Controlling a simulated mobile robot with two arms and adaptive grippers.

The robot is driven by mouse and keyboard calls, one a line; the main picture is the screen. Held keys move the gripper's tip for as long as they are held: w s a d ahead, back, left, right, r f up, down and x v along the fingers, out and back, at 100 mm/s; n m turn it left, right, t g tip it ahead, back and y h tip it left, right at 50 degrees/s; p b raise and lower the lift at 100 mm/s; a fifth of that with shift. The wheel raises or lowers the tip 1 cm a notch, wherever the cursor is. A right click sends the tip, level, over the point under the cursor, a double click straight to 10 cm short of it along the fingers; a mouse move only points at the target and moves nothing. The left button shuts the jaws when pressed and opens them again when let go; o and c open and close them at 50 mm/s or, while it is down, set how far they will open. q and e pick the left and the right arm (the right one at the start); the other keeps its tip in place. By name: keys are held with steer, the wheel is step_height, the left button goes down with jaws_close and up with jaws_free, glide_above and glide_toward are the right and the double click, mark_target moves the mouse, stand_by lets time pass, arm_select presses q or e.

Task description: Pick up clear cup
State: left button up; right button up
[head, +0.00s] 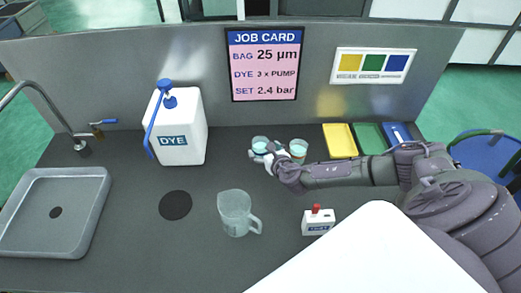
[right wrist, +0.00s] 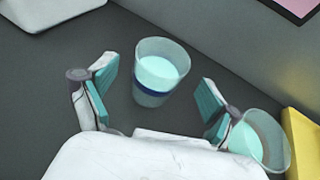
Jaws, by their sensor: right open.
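A clear cup with a dark blue band (right wrist: 160,75) and pale teal contents stands upright on the dark worktop. It also shows in the head view (head: 260,142), partly behind my gripper. My right gripper (head: 269,157) is open; in the right wrist view its teal-padded fingers (right wrist: 158,80) are spread to either side of this cup, with gaps on both sides and nothing held. A second clear cup (head: 298,147) stands just to the right; in the right wrist view my right finger partly hides it (right wrist: 268,142). My left gripper is not in view.
A clear jug with a handle (head: 235,212) stands nearer the front. A white dye container with a blue pump (head: 182,138) is to the left. Yellow (head: 340,140), green and blue trays lie right of the cups. A small white box with a red button (head: 318,224) is in front.

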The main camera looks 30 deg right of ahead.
steer(key=x, duration=0.2)
steer(key=shift+w+f, duration=0.15)
steer(key=shift+w, duration=0.15)
steer(key=c, duration=1.2)
steer(key=shift+c, duration=0.7)
